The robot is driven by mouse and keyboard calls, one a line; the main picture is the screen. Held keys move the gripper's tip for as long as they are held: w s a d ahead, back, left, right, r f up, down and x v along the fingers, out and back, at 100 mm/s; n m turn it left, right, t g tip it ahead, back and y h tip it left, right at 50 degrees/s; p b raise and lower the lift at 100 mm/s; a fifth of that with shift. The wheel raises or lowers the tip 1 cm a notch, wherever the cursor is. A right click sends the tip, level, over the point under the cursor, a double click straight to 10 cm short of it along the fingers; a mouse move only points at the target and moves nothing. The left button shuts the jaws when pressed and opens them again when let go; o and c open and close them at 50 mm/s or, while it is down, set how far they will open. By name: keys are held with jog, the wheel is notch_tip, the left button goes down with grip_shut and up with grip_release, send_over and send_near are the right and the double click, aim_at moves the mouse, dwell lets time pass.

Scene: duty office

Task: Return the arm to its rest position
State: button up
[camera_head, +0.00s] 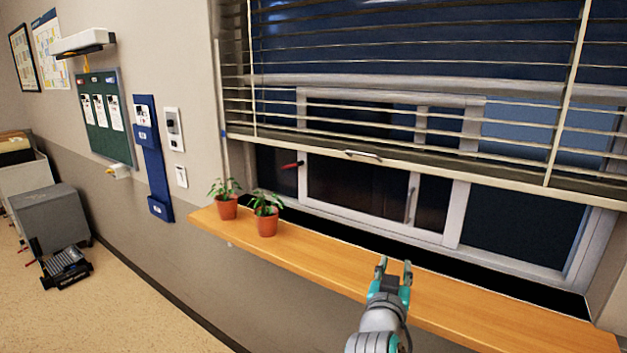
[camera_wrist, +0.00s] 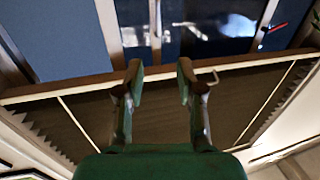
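My gripper (camera_head: 394,266) shows in the head view above the wooden windowsill, with the grey arm below it. Its two fingertips are apart and nothing is between them. In the wrist view my gripper (camera_wrist: 159,72) also shows open and empty, its fingers pointing toward the blind and window. The wooden windowsill (camera_head: 452,302) runs from the potted plants at left to the lower right. I cannot tell the exact gap between the gripper and the sill.
Two potted plants (camera_head: 267,225) (camera_head: 227,207) stand at the sill's left end. A raised blind (camera_head: 400,165) hangs before the window (camera_head: 360,190). A blue wall holder (camera_head: 153,160) is at left. A grey box (camera_head: 50,215) and a black device (camera_head: 65,266) are on the floor.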

jog(key=s+f+n+y, duration=0.5)
jog(key=s+f+y, duration=0.1)
jog(key=s+f, duration=1.9)
jog(key=s+d+r+m+g, duration=0.1)
jog(key=s, duration=2.8)
jog(key=shift+d+r+g, duration=0.25)
jog(key=shift+d+g, duration=0.1)
jog(key=shift+g, duration=0.05)
